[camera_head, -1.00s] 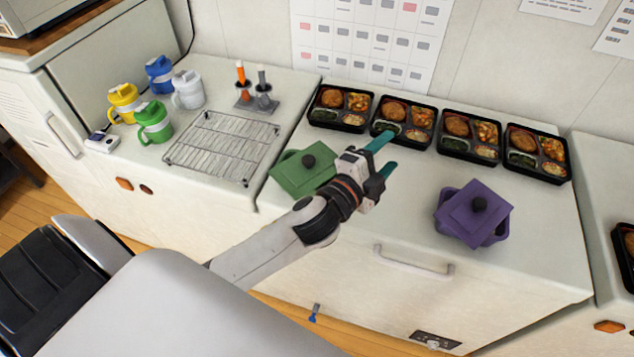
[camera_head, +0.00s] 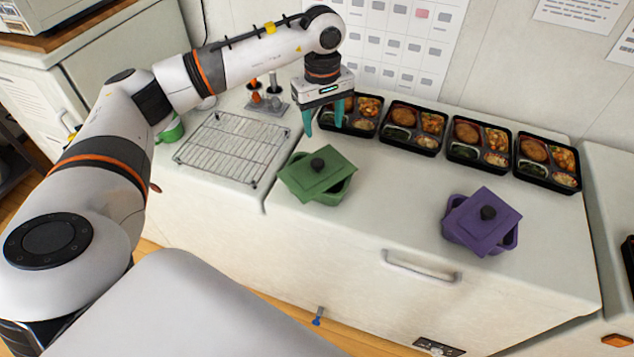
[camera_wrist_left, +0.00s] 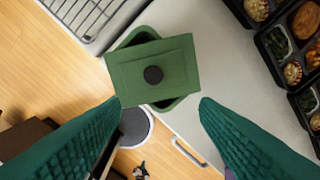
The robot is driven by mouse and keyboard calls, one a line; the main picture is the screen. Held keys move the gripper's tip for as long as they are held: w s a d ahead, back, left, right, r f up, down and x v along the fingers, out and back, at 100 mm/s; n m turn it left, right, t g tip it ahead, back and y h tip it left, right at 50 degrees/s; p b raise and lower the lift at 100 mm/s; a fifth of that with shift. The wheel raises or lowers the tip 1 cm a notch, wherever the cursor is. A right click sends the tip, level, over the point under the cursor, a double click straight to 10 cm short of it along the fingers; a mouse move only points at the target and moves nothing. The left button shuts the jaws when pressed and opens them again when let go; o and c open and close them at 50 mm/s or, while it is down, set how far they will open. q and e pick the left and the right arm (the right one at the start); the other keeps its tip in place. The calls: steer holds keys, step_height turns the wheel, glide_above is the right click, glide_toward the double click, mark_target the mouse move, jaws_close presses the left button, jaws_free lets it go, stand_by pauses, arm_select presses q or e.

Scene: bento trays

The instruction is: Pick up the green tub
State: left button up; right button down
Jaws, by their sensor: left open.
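The green tub (camera_head: 338,193) stands on the white counter near its front left edge. Its green lid (camera_head: 317,174), with a black knob, lies turned askew on top, so part of the tub's rim shows. The tub also shows in the left wrist view (camera_wrist_left: 172,104), upper middle, with its lid (camera_wrist_left: 150,68) across it. My left gripper (camera_head: 324,121) points down above the counter, behind the tub and beside the leftmost bento tray. Its teal fingers are spread apart with nothing between them. My right gripper is not in view.
Several bento trays (camera_head: 412,140) stand in a row along the back of the counter. A purple tub (camera_head: 483,238) with a skewed lid stands to the right. A wire rack (camera_head: 228,148) lies to the left. The counter between the two tubs is clear.

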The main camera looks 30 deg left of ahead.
arm_select(q)
steer(key=p, duration=0.3)
glide_above(318, 162)
step_height(318, 162, down, 6)
steer(key=shift+d+f, duration=0.15)
step_height(318, 162, down, 5)
steer(key=p, duration=0.3)
steer(key=shift+s, duration=0.1)
steer(key=shift+a+f, duration=0.2)
steer(key=shift+f, duration=0.05)
steer(key=shift+r, duration=0.1)
jaws_close()
